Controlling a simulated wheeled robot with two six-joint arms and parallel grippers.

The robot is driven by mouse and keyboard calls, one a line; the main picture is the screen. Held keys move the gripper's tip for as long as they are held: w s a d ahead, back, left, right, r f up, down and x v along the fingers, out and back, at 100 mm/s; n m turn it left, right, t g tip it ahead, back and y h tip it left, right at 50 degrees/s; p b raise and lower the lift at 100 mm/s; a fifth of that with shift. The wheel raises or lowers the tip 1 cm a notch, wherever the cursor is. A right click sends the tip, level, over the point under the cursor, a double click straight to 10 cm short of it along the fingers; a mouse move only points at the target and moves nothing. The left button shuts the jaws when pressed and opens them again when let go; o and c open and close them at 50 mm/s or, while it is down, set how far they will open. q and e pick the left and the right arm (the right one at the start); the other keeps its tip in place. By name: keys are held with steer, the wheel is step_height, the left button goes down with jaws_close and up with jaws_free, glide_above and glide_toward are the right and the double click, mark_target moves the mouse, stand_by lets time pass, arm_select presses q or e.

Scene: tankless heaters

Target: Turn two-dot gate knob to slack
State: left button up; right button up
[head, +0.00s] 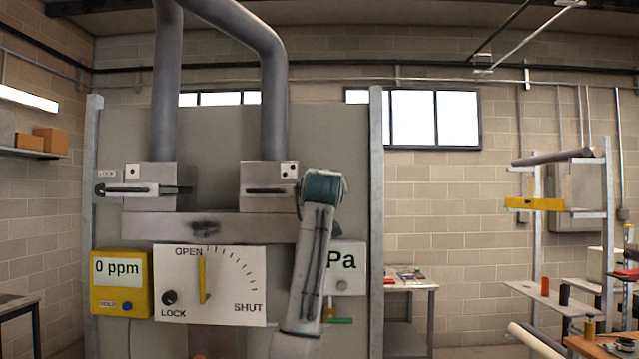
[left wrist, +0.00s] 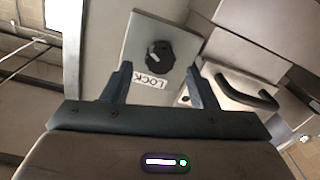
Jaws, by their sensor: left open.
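The two-dot gate (head: 268,186) is the right metal block under the pipes, marked with two black dots. Beside it my arm covers the panel in the head view, so its knob is hidden there. The left wrist view shows a round black knob (left wrist: 160,55) on a pale plate (left wrist: 183,38) with a LOCK label. My left gripper (left wrist: 159,72) is open, its dark fingers on either side of the knob's line. The knob lies ahead, centred between the fingertips; I cannot tell if they touch it. My right gripper is not in view.
The one-dot gate (head: 148,176) stands left. Below, a dial (head: 228,290) has its yellow pointer near OPEN and a black LOCK knob (head: 169,297). A yellow meter (head: 122,292) reads 0 ppm. A black handle (left wrist: 247,95) juts out close right of the gripper.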

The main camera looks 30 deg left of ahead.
arm_select(q)
steer(key=shift+p+x, duration=0.7)
steer(key=shift+x, duration=1.2)
steer(key=c, duration=1)
steer(key=shift+o, duration=0.2)
